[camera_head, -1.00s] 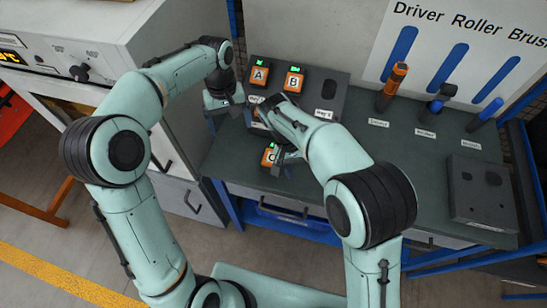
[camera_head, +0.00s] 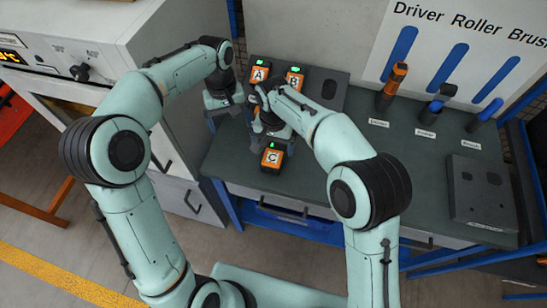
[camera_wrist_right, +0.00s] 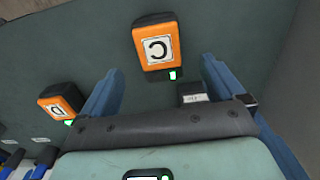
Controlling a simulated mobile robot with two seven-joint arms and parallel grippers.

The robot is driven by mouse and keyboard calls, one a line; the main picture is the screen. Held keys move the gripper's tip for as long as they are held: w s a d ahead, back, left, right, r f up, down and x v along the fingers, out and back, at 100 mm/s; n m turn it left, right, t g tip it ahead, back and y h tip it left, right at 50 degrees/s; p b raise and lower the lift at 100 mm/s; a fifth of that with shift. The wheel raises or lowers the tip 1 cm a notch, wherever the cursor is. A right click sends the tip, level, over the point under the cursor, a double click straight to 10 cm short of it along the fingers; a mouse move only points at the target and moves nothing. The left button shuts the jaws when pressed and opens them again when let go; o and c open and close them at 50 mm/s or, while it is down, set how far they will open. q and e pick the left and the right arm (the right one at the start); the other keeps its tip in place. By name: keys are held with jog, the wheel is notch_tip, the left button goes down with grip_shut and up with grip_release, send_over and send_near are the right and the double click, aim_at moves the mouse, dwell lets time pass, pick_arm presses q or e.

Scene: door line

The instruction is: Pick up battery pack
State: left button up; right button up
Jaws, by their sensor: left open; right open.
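Battery pack C (camera_head: 272,158) is orange and black with a small green light, lying on the dark green bench top near its front edge. It also shows in the right wrist view (camera_wrist_right: 157,44), just beyond and between the blue fingers. My right gripper (camera_head: 268,138) is open and empty just behind pack C; in its wrist view (camera_wrist_right: 162,80) the fingers are spread apart. Pack A (camera_head: 260,75) and pack B (camera_head: 294,79) sit at the dark dock. Another orange pack (camera_wrist_right: 62,101) shows at the left of the wrist view, its label unclear. My left gripper (camera_head: 222,106) is open and empty, left of the packs.
The dark dock (camera_head: 334,92) stands at the back. Tools, including an orange-handled driver (camera_head: 392,85), stand upright to its right. A grey box (camera_head: 481,192) sits at the bench's right end. Bare bench top (camera_head: 400,165) lies between. A white cabinet (camera_head: 185,90) is at left.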

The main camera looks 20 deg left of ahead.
aim_at(274, 154)
notch_tip(274, 154, down, 8)
jog(key=shift+r, duration=0.2)
jog(key=c, duration=1.2)
